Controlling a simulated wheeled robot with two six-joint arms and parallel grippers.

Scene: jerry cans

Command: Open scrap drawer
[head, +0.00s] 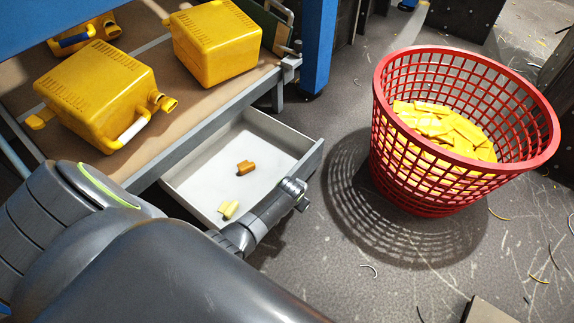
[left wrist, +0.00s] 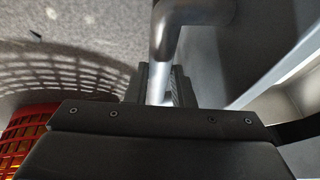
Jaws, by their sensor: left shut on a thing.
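The scrap drawer (head: 248,148) is a shallow, light grey drawer standing pulled out from under the workbench. An orange-brown scrap piece (head: 246,168) and a pale yellow piece (head: 229,209) lie inside it. My left gripper (head: 294,190) is at the drawer's front. In the left wrist view the drawer handle (left wrist: 180,22), a bent silver bar, runs between the fingers of my left gripper (left wrist: 158,84), which is shut on it. My arm hides the drawer's near front corner and most of the handle in the head view. My right gripper is not in view.
A red mesh basket (head: 380,130) with yellow scraps stands on the floor to the right of the drawer; it also shows in the left wrist view (left wrist: 18,140). Yellow jerry cans (head: 95,88) stand on the bench (head: 150,165). The floor between drawer and basket is clear.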

